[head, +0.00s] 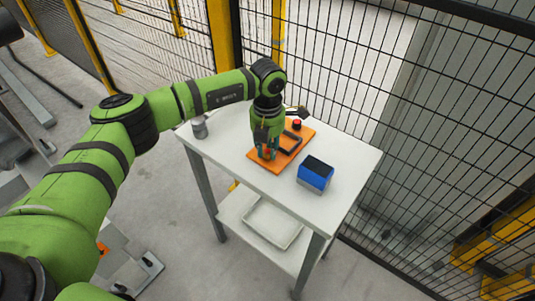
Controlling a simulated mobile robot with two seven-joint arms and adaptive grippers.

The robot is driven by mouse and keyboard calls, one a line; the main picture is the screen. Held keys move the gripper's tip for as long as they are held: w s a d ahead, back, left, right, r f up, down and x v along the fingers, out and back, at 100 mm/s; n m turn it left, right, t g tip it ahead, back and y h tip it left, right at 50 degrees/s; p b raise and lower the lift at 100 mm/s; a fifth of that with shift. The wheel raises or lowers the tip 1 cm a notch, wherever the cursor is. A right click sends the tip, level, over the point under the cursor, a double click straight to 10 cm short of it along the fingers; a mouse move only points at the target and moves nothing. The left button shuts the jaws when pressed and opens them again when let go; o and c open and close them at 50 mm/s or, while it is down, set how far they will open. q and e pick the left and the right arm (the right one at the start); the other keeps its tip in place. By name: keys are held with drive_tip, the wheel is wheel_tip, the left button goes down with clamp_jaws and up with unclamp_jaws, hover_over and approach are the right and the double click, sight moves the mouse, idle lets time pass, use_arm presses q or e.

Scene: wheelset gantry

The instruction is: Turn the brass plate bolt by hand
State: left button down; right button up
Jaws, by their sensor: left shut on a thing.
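An orange plate (258,160) lies on the white table. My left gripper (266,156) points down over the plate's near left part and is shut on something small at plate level. The held thing is mostly hidden between the fingers, with a little red showing there, so I cannot make out the brass bolt itself. A dark U-shaped handle (291,143) and a dark round knob with red (297,124) sit on the plate to the right of the gripper. My right gripper is not in view.
The white table (338,161) also bears a blue and black box (315,173) at the right and a grey metal cup (199,127) at the left. A pale tray (272,224) is on the lower shelf. Black mesh fencing (420,110) stands close behind.

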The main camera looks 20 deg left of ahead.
use_arm(q)
drive_tip(key=m+b, duration=0.5)
drive_tip(key=m, duration=0.1)
drive_tip(key=shift+w, duration=0.15)
drive_tip(key=m+b, duration=0.1)
drive_tip(key=m, duration=0.2)
drive_tip(key=shift+r+b, duration=0.1)
drive_tip(key=shift+b, duration=0.25)
drive_tip(key=m+b, duration=0.1)
drive_tip(key=m, duration=0.2)
drive_tip(key=shift+r+m+b, duration=0.1)
drive_tip(key=shift+m+b, duration=0.25)
drive_tip(key=shift+m, duration=0.05)
drive_tip(key=m+b, duration=0.1)
drive_tip(key=m, duration=0.1)
drive_tip(key=shift+m, duration=0.4)
drive_tip(key=m, duration=0.3)
drive_tip(key=shift+m+b, duration=0.3)
drive_tip(key=shift+b, duration=0.1)
drive_tip(key=m, duration=0.5)
drive_tip(key=shift+r+m+b, duration=0.1)
drive_tip(key=shift+m+b, duration=0.2)
